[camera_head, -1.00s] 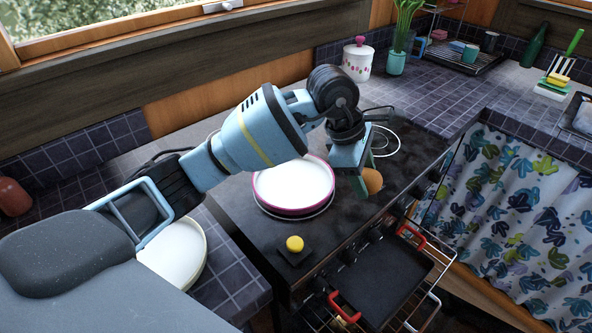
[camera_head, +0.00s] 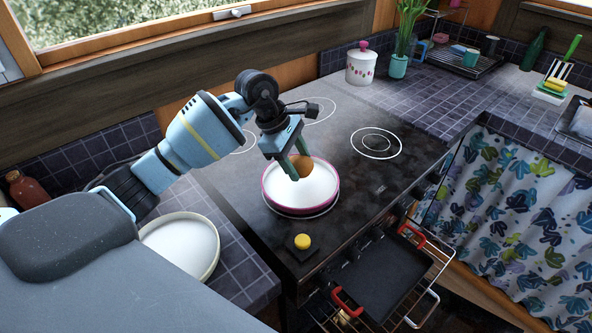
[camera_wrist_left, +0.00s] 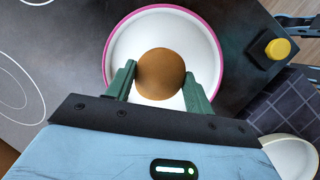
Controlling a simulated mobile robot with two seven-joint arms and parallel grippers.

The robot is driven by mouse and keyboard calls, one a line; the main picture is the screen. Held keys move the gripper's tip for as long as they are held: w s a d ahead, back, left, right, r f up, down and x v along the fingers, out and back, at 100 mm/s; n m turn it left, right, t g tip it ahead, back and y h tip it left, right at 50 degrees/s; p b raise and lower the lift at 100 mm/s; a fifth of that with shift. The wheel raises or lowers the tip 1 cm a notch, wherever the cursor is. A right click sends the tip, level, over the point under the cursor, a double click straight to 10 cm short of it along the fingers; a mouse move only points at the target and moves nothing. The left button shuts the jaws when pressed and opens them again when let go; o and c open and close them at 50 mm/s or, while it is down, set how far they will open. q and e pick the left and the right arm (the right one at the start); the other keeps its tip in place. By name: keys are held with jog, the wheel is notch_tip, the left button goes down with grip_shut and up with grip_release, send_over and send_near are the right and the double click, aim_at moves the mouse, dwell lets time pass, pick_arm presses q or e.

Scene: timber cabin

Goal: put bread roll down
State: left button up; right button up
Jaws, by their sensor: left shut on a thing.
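The bread roll (camera_head: 304,165) is round and brown. My left gripper (camera_head: 297,172) is shut on it, with one green finger on each side. In the left wrist view the roll (camera_wrist_left: 160,74) sits between the two fingertips (camera_wrist_left: 161,82), over the white inside of a round pan with a pink rim (camera_wrist_left: 216,60). The pan (camera_head: 318,202) stands on the black stovetop in the head view. Whether the roll touches the pan's bottom I cannot tell. My right gripper is not in view.
A yellow button on a dark block (camera_head: 303,242) is at the stove's front edge. A white plate (camera_head: 180,248) lies on the tiled counter at left. The oven below is open, with a dark tray (camera_head: 378,285) pulled out. The stovetop's right burner (camera_head: 376,143) is clear.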

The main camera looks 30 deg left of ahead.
pick_arm(q)
jog(key=shift+f, duration=1.75)
jog(key=shift+f, duration=0.15)
jog(key=o, duration=1)
jog(key=shift+r, duration=0.3)
jog(key=v, duration=1.1)
jog(key=shift+s+a+r, duration=0.1)
jog(key=shift+a+r, duration=0.05)
jog(key=shift+r, duration=0.2)
